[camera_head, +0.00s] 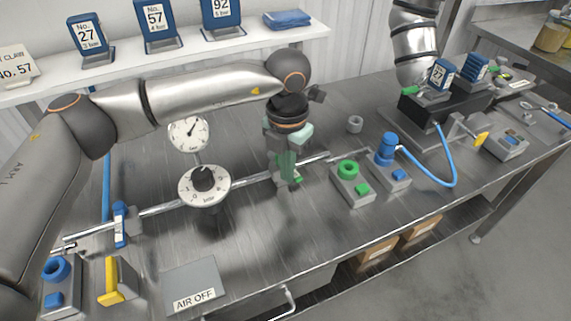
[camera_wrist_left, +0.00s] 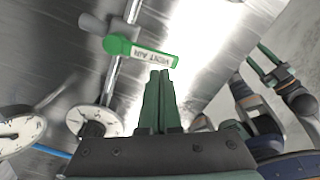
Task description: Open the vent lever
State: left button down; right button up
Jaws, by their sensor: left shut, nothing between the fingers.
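A dial knob (camera_head: 204,183) and a pressure gauge (camera_head: 189,133) stand left of my left gripper. A green-ringed button box (camera_head: 352,184) and a blue-capped unit (camera_head: 388,153) with a blue hose stand right. An "AIR OFF" plate (camera_head: 194,287) lies near the front edge.

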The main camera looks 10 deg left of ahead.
pick_arm(q)
jog(key=shift+w+d, duration=0.7)
jog(key=shift+d, duration=0.2)
jog(key=shift+w+d+b, duration=0.3)
jog(key=shift+w+d, duration=0.4)
jog(key=shift+w, duration=0.3)
